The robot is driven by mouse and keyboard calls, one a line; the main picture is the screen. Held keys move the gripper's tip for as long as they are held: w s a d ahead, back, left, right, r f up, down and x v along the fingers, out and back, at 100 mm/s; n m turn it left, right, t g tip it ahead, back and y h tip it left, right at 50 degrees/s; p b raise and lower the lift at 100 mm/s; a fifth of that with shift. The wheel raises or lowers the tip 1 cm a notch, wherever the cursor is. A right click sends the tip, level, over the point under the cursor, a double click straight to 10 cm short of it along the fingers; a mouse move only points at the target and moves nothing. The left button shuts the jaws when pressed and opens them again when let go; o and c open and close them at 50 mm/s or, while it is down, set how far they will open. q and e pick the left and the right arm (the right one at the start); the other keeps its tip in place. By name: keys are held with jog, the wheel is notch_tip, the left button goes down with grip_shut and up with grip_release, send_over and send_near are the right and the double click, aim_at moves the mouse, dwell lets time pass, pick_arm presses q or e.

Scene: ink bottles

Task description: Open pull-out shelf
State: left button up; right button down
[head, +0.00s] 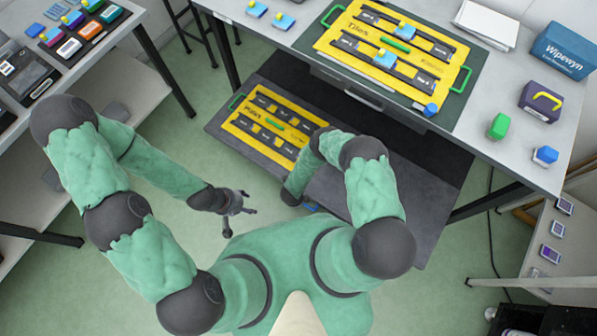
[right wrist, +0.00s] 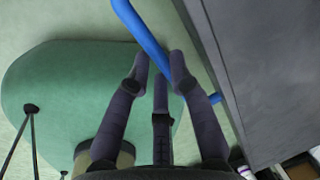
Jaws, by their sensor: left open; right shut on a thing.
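The pull-out shelf (head: 410,215) is a dark grey board that sticks out from under the work table at floor-side height. Its front panel (right wrist: 265,70) fills the right of the right wrist view. A blue bar handle (right wrist: 140,28) runs along that panel, and a bit of it (head: 311,207) shows in the head view. My right gripper (right wrist: 161,68) is shut on the blue handle; in the head view my right arm hides it. My left gripper (head: 238,211) is open and empty, in the air left of the shelf.
A yellow rack (head: 252,128) lies on the shelf's left part. The table (head: 480,110) above carries another yellow rack (head: 352,62), a Wipewyn box (head: 563,52), a purple box (head: 540,101) and bottles. A side bench (head: 120,30) stands left. Green floor is free around my left gripper.

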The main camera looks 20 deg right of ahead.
jog(key=shift+s, duration=0.1)
jog(key=c, duration=1.1)
grip_release()
notch_tip(320, 180, up, 12)
jog(key=s+a, duration=0.1)
jog(key=shift+s+a+f, duration=0.15)
jog(key=shift+a, duration=0.2)
